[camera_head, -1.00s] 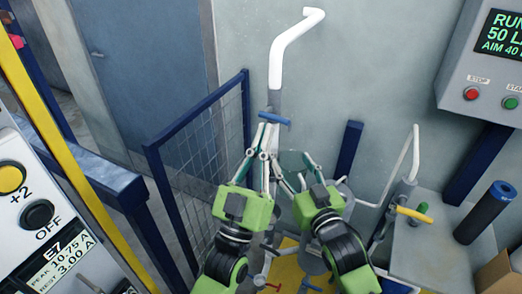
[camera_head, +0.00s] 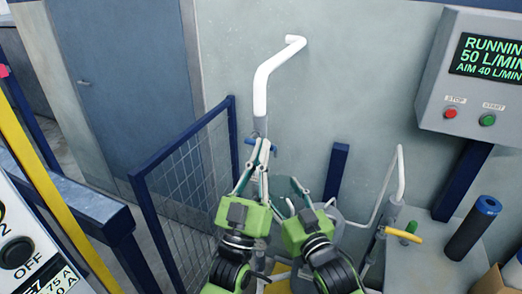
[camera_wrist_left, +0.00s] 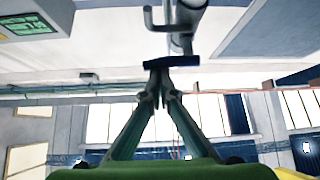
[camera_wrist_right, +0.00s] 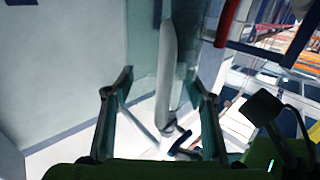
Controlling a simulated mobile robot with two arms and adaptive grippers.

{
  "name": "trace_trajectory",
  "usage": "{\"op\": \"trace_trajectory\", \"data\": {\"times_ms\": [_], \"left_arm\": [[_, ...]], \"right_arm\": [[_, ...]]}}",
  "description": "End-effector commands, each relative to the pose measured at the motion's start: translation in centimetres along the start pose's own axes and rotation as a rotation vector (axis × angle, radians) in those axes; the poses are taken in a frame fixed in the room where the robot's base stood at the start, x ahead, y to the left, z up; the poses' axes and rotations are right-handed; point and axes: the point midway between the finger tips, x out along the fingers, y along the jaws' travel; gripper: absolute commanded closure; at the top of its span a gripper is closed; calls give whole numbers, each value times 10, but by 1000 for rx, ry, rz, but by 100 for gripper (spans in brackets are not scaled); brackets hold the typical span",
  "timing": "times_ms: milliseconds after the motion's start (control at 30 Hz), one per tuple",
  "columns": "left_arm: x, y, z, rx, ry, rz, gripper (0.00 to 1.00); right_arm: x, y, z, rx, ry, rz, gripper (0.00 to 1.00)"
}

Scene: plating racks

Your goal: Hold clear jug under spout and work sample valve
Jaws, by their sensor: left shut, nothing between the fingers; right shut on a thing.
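The sample valve has a blue handle (camera_head: 250,142) on the grey pipe below a white bent pipe (camera_head: 262,90). My left gripper (camera_head: 262,148) is shut and empty, its fingertips at this handle. In the left wrist view the fingertips (camera_wrist_left: 160,74) meet just below the blue handle (camera_wrist_left: 171,62) and seem to touch it. My right gripper (camera_head: 290,192) is lower and to the right, shut on the clear jug. In the right wrist view the see-through jug (camera_wrist_right: 143,50) shows faintly between the fingers (camera_wrist_right: 160,92). The jug's edges and contents are hard to make out.
A blue mesh fence (camera_head: 190,180) stands left of the pipe. A control box (camera_head: 470,75) on the right reads RUNNING, 50 L/MIN, AIM 40 L/MIN. A yellow-handled valve (camera_head: 404,234) and a dark blue cylinder (camera_head: 470,230) are at the lower right.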

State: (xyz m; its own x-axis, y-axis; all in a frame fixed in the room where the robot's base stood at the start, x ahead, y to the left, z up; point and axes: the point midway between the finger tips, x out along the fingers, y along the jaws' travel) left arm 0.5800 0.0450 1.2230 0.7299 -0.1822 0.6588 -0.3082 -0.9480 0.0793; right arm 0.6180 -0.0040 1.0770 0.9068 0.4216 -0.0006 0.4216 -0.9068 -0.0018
Motion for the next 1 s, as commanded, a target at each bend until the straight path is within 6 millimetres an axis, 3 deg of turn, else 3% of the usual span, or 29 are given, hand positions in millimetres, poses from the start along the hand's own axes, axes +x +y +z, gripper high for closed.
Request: {"op": "trace_trajectory", "data": {"times_ms": [367, 700, 867, 1000], "left_arm": [[-12, -4, 14, 85, -3, 74, 100], [-12, -4, 13, 84, -2, 73, 100], [-8, 0, 3, 83, 1, 73, 100], [-2, 10, -20, 84, 4, 73, 100]], "right_arm": [[0, 0, 0, 0, 1, 0, 83], [0, 0, 0, 0, 1, 0, 83], [0, 0, -1, 0, 1, 0, 83], [0, 0, -1, 0, 1, 0, 83]]}}
